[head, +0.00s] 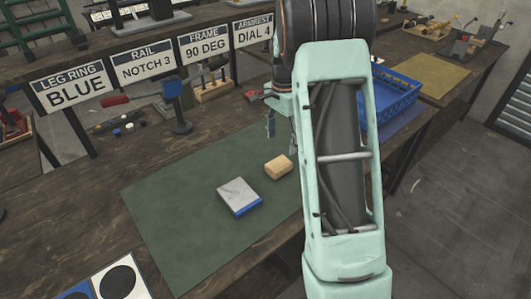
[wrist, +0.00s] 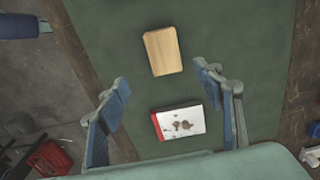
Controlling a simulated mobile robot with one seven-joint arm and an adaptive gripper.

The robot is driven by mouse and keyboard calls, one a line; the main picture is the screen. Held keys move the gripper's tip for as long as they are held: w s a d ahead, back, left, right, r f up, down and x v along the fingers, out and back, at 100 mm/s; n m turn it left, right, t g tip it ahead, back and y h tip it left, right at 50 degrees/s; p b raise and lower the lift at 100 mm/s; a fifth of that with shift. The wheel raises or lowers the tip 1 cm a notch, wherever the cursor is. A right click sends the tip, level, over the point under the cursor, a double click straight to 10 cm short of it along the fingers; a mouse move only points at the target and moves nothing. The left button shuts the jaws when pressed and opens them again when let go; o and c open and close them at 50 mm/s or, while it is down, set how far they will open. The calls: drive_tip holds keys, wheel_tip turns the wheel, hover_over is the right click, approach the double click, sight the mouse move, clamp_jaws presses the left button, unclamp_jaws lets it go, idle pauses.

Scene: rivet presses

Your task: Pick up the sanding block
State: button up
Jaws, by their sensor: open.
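A tan, wood-coloured block (head: 278,167), which looks like the sanding block, lies flat on the green mat (head: 170,210) in the head view. In the wrist view the tan block (wrist: 163,52) lies just above the line between the fingertips, with nothing touching it. My gripper (wrist: 162,76) is open and empty, its two blue-grey fingers spread wide. In the head view my gripper (head: 281,132) is above the mat behind the tan block, partly hidden by my arm.
A flat whitish box (head: 238,194) with a blue edge lies close to the tan block; a whitish box (wrist: 182,124) with a red edge shows between the fingers. A blue crate (head: 391,92) stands right of my arm. Labelled signs (head: 149,65) line the back.

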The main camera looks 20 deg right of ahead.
sight(279, 163)
drive_tip(key=f, duration=0.6)
drive_tip(key=shift+w+d+f, duration=0.2)
drive_tip(key=shift+w+d, duration=0.05)
drive_tip(key=shift+w, duration=0.1)
drive_tip(key=shift+a+f+p, duration=0.2)
drive_tip(key=shift+f, duration=1.15)
drive_tip(key=shift+a+f+p, duration=0.15)
drive_tip(key=shift+a+f, duration=0.05)
drive_tip(key=shift+f, duration=1.15)
drive_tip(key=shift+c, duration=0.4)
drive_tip(key=c, duration=1.2)
drive_tip(key=shift+r, duration=0.1)
